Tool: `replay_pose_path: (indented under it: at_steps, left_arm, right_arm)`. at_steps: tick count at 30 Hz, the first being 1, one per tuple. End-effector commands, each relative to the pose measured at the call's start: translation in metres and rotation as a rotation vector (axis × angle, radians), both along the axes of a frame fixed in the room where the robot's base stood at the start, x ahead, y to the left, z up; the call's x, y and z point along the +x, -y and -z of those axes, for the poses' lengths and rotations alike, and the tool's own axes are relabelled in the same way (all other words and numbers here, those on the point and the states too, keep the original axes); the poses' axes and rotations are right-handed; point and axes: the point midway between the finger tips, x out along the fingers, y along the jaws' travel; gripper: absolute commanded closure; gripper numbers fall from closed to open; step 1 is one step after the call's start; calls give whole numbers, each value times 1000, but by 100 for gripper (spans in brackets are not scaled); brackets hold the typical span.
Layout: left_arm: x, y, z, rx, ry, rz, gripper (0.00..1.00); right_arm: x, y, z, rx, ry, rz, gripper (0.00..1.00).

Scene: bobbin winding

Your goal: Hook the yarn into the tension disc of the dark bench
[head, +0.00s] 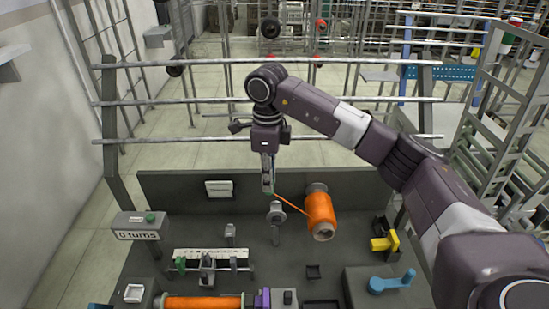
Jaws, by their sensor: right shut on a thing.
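The dark bench (150,185) fills the lower middle of the head view. My right gripper (267,190) points down over the back of the bench and is shut on the orange yarn (291,204). The yarn runs straight from the fingertips down to the cone. A grey metal disc on a post (276,214), which looks like the tension disc, stands just below and right of the fingertips. The yarn passes above and behind it; I cannot tell whether they touch. My left gripper is out of view.
A counter box reading "0 turns" (136,235) is at the left. A guide rail (212,252), an orange roll (205,303), a yellow part (384,241) and a blue crank (391,282) occupy the bench. Metal rails (180,103) stand behind.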

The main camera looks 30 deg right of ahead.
Motion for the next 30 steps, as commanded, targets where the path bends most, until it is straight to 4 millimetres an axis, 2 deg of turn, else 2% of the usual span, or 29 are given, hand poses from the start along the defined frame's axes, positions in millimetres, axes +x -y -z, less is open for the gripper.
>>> replay_pose_path:
  at_steps: [1, 3, 9, 14, 29, 30]
  left_arm:
    - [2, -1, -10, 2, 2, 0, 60]
    - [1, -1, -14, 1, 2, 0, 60]
    - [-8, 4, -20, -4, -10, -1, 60]
    - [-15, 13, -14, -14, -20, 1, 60]
    - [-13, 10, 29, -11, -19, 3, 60]
    - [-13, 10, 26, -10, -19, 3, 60]
  right_arm:
    - [6, 6, -6, 2, -3, 122, 100]
    - [13, 14, -7, 1, -3, 279, 100]
    - [23, 28, -6, -1, 1, 541, 100]
    - [24, 30, 3, -1, 2, 588, 100]
    - [23, 29, 70, 0, 1, 585, 100]
    - [24, 30, 66, 1, 3, 585, 100]
